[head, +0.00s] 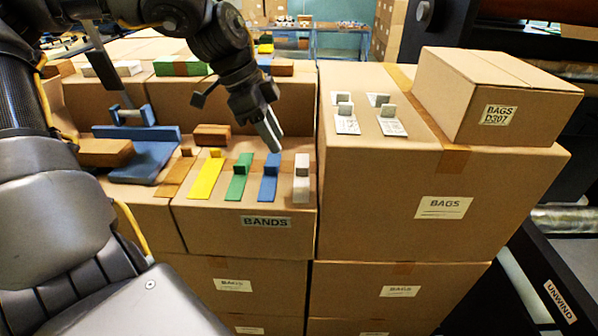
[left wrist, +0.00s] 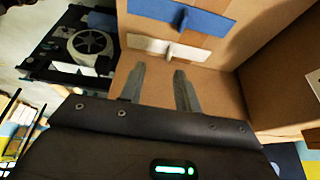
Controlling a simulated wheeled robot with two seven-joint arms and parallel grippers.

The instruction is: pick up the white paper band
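The white paper band (head: 301,184) lies at the right end of a row of bands on the box labelled BANDS, with a small upright tab on it. It also shows in the left wrist view (left wrist: 150,44), beyond my fingertips, beside a blue band (left wrist: 200,21). My left gripper (head: 270,136) is above and behind the row, up and to the left of the white band and apart from it. In the left wrist view my left gripper (left wrist: 159,70) has its two fingers spread with nothing between them. My right gripper is not in view.
Blue (head: 269,180), green (head: 238,180) and yellow (head: 206,178) bands lie left of the white one. A taller box labelled BAGS (head: 445,206) rises close on the right, with white tags (head: 392,126) and a smaller box (head: 495,95) on top.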

